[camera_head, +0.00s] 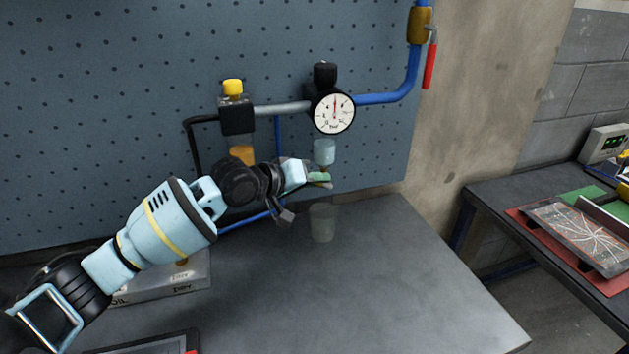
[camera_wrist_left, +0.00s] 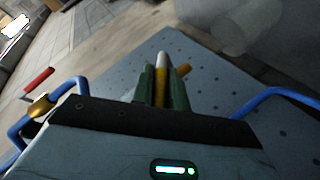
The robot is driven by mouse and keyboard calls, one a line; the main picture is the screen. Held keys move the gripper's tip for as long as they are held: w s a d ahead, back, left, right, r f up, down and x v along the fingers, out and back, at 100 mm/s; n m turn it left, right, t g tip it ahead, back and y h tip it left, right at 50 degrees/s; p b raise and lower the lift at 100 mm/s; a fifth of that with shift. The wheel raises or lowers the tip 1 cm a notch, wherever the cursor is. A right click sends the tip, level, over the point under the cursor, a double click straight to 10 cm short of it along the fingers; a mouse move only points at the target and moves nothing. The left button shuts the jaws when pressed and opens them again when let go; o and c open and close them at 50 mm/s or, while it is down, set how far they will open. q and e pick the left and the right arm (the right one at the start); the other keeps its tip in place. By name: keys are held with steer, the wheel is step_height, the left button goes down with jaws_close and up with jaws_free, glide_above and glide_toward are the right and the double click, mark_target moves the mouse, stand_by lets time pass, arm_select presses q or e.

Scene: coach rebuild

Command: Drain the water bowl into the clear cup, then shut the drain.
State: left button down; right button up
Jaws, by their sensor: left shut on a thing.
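The water bowl (camera_head: 324,152) hangs under the regulator with the round gauge (camera_head: 334,113) and looks pale and clear. My left gripper (camera_head: 320,180) is just below the bowl, at its drain. In the left wrist view my left gripper (camera_wrist_left: 162,90) has its green fingers shut on a small brass and pale piece, the drain (camera_wrist_left: 161,64). The fingers hide much of the drain, so I cannot tell whether it is open. The clear cup (camera_head: 321,222) stands upright on the bench below the bowl. I cannot make out water in it. My right gripper is not in view.
An oiler with a yellow cap (camera_head: 233,88) and amber bowl hangs to the left. A blue pipe (camera_head: 400,92) leads up to a brass valve with a red handle (camera_head: 430,65). A grey box (camera_head: 165,278) sits at the bench's left. The bench's right side is clear.

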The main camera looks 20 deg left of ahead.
arm_select(q)
steer(key=c, duration=1.4)
jaws_free()
steer(key=shift+v, duration=3.95)
